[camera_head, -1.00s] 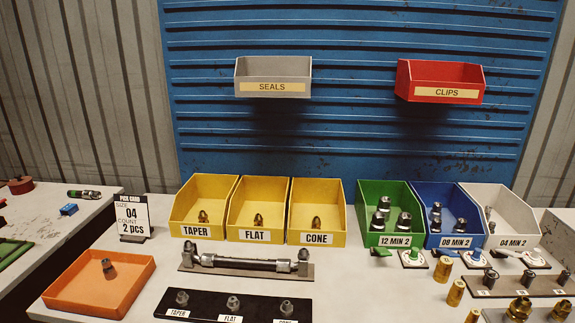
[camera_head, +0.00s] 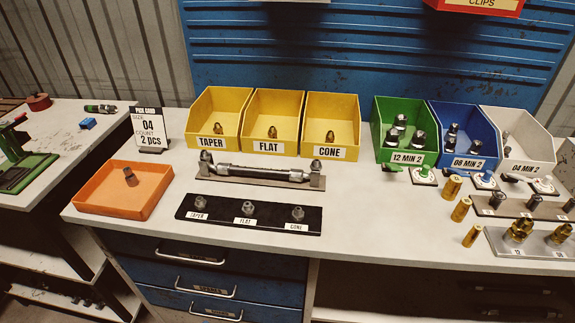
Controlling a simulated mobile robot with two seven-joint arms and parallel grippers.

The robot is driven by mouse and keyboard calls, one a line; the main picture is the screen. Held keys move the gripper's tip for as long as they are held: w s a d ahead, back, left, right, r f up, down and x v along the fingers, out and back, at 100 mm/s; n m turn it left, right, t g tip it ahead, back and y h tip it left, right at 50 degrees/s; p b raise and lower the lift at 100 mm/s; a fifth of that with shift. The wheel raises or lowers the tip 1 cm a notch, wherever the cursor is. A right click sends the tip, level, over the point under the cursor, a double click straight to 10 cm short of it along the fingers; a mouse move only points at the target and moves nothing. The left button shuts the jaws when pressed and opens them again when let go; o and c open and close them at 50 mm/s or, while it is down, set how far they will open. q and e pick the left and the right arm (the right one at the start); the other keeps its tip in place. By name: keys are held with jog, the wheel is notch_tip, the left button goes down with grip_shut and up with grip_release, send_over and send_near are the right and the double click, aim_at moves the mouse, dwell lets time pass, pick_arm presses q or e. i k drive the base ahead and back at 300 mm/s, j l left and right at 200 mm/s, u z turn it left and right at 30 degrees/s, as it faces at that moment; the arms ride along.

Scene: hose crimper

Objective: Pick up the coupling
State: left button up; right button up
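Several metal couplings stand in bins at the right of the bench. The green bin (camera_head: 378,128) labelled 12 MIN 2 holds large ones (camera_head: 400,122). The blue bin (camera_head: 490,118) labelled 08 MIN 2 holds middle-sized ones (camera_head: 452,133). The white bin (camera_head: 535,140) labelled 04 MIN 2 shows a small one (camera_head: 506,143), partly hidden. One metal coupling (camera_head: 131,177) stands in the orange tray (camera_head: 110,207) at the left. The pick card (camera_head: 150,128) reads size 04, count 2 pcs. Neither of my grippers is in view.
Yellow bins TAPER (camera_head: 211,142), FLAT (camera_head: 268,148) and CONE (camera_head: 325,152) hold small brass-coloured parts. A hose assembly (camera_head: 260,174) lies on a holder before them. A black sample strip (camera_head: 270,221) lies in front. Brass pieces (camera_head: 461,209) stand at right. Blue drawers (camera_head: 225,275) are below.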

aim_at(508, 150)
jog(key=z, duration=1.25)
